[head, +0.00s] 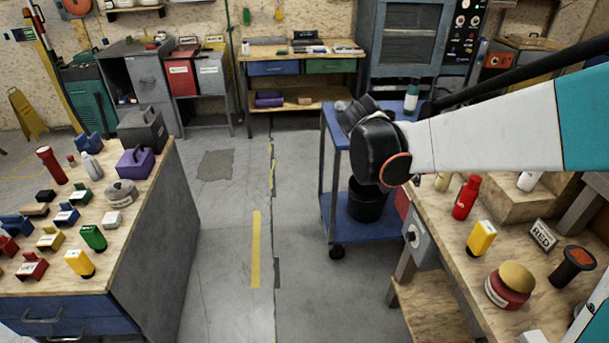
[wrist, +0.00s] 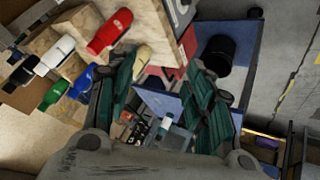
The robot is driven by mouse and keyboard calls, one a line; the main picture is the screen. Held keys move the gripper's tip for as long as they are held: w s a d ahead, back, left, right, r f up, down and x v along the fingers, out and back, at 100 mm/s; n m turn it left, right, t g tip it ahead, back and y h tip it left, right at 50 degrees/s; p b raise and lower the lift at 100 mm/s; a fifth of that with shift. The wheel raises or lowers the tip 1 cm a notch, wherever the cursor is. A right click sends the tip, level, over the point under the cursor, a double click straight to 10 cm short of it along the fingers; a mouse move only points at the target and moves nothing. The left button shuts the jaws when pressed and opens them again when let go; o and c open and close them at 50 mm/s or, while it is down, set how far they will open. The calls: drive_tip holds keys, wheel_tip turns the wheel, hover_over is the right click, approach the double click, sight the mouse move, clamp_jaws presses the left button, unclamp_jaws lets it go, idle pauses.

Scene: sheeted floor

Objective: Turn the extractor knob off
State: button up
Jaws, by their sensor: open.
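A grey box with a round knob (head: 412,237) is on the left end of the right workbench. It carries no label I can read, so I cannot tell for sure that it is the extractor knob or which way it is set. My gripper (wrist: 165,72) is open and empty in the wrist view, its two dark green fingers spread apart. In the head view my wrist's black joint hides most of the gripper, above the blue cart and beyond the knob box. A red part (wrist: 188,42) beside a grey panel shows past the fingers; the knob's face is not clear there.
The blue cart (head: 375,232) holds a black bucket (head: 367,202) and a teal-and-white bottle (head: 412,95). The right bench (head: 450,285) carries a red bottle (head: 466,198) and a yellow one (head: 481,238). A cluttered bench (head: 150,215) stands left. The floor between is clear.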

drive_tip(key=w+f+m+h+b, duration=0.2)
drive_tip(key=w+f+m+h, duration=0.1)
drive_tip(key=w+f, duration=0.5)
drive_tip(key=m+g+h+b, duration=0.3)
drive_tip(key=m+h+b, duration=0.1)
drive_tip(key=m+h, duration=0.5)
approach(407, 237)
drive_tip(key=shift+m+y, duration=0.4)
drive_tip(key=shift+y, duration=0.1)
drive_tip(key=d, duration=0.8)
drive_tip(key=shift+w+d+r+b, duration=0.15)
drive_tip(key=shift+r+b, duration=0.15)
drive_tip(key=shift+r, duration=0.1)
drive_tip(key=c, duration=1.1)
